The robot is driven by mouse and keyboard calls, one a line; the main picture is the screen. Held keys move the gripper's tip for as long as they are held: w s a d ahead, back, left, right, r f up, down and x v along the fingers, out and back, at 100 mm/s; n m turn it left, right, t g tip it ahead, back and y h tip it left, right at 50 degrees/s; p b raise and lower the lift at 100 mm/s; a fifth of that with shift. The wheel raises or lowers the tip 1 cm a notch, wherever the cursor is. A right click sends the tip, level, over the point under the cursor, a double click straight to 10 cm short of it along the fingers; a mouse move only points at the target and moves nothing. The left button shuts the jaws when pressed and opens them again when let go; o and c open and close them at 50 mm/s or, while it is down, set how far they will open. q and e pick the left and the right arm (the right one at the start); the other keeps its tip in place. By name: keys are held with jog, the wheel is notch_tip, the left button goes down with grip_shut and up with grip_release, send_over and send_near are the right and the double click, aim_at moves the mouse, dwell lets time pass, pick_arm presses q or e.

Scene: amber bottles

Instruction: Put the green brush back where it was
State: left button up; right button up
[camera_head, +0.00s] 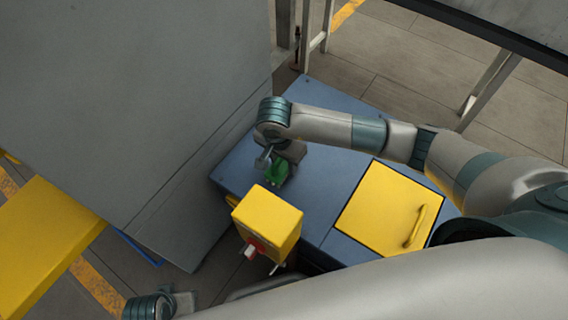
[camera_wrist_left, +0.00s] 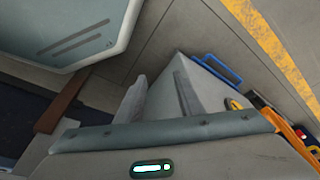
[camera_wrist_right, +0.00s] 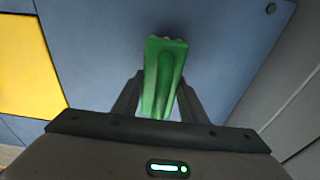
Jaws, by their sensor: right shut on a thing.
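The green brush (camera_head: 277,173) is over the blue cabinet top (camera_head: 318,165), behind the yellow box. My right gripper (camera_head: 268,161) comes down on it from above, and in the right wrist view the brush (camera_wrist_right: 164,75) is between the two fingers (camera_wrist_right: 160,100), which are shut on it. I cannot tell whether the brush touches the blue top. My left gripper (camera_head: 180,302) is at the bottom left, partly cut off. In the left wrist view its fingers (camera_wrist_left: 160,88) stand apart with nothing between them.
A yellow box (camera_head: 268,220) with a red and white part stands at the cabinet's front edge. A yellow lid with a handle (camera_head: 385,210) lies to the right. A tall grey panel (camera_head: 150,110) rises close on the left. The middle of the blue top is bare.

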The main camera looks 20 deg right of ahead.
jog(key=shift+f, duration=0.65)
jog(key=shift+f, duration=0.1)
jog(key=o, duration=1.2)
jog(key=r, duration=0.4)
jog(key=a+r, duration=0.1)
jog(key=r, duration=0.3)
jog(key=s+r, duration=0.1)
jog(key=r, duration=0.3)
jog(key=shift+a, duration=0.2)
